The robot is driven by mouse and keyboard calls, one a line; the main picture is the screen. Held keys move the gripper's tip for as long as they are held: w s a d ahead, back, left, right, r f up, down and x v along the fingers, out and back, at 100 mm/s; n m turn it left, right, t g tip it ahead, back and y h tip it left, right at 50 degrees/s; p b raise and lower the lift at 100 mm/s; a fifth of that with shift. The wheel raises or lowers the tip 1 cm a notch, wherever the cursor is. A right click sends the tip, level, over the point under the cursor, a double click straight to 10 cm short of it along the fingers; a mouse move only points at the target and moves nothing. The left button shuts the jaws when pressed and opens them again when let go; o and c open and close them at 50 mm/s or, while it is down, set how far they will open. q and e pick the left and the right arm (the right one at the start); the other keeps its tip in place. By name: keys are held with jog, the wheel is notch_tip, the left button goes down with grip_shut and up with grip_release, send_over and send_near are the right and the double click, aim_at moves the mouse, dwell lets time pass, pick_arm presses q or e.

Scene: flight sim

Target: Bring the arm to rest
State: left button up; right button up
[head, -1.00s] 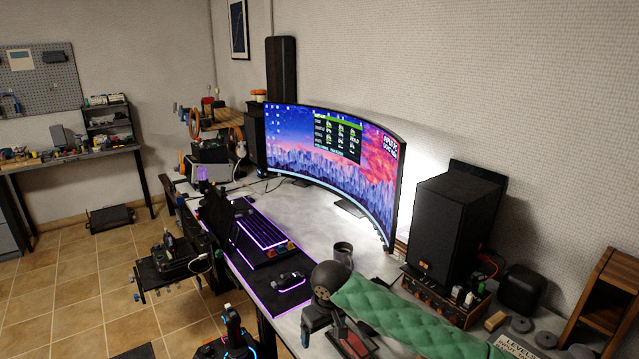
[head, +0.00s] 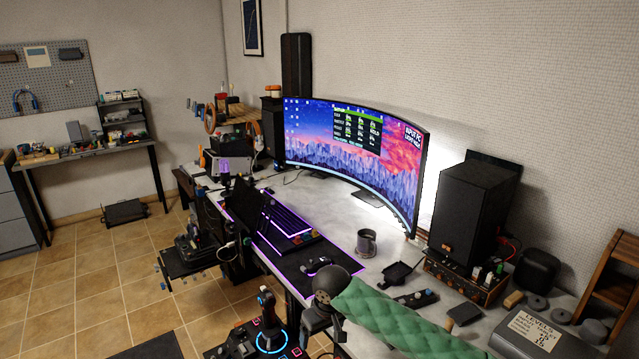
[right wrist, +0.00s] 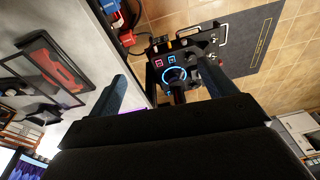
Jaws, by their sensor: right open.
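My right arm, in a green quilted sleeve, reaches in from the lower right of the head view. Its dark right gripper (head: 318,322) points down near the front edge of the desk (head: 375,285). In the right wrist view the two blue-grey fingers of the right gripper (right wrist: 165,80) stand well apart with nothing held between them. Beyond them is a joystick panel (right wrist: 190,62) with a blue glowing ring. My left gripper is in neither view.
The joystick (head: 267,305) stands left of the gripper. A grey mug (head: 366,243), a black mouse (head: 317,263), a keyboard (head: 275,228) and a small black tray (head: 399,275) are on the desk. A large speaker (head: 467,214) and a curved monitor (head: 350,150) stand behind.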

jog(key=s+d+f+m+y, duration=0.1)
jog(key=s+d+f, duration=0.15)
jog(key=f, duration=0.75)
jog(key=s+d+f+m+t, duration=0.1)
jog(key=s+f, duration=0.3)
jog(key=f, duration=0.7)
jog(key=s+d+f+m+y, duration=0.1)
jog(key=s+f, duration=0.2)
jog(key=f, duration=0.7)
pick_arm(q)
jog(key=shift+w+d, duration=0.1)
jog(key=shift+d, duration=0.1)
pick_arm(e)
jog(key=s+d+f+h, duration=0.1)
jog(key=s+d+f, duration=0.3)
jog(key=s+f, duration=0.4)
jog(key=s+d+f+h, duration=0.1)
jog(key=s+d+f, duration=0.4)
jog(key=s, duration=0.8)
jog(key=s+d+f+m, duration=0.1)
jog(key=s+d+f, duration=0.4)
jog(key=s+f, duration=0.6)
jog(key=shift+s+f+g+h, duration=0.15)
jog(key=shift+f+g+h, duration=0.15)
jog(key=shift+f+h, duration=0.15)
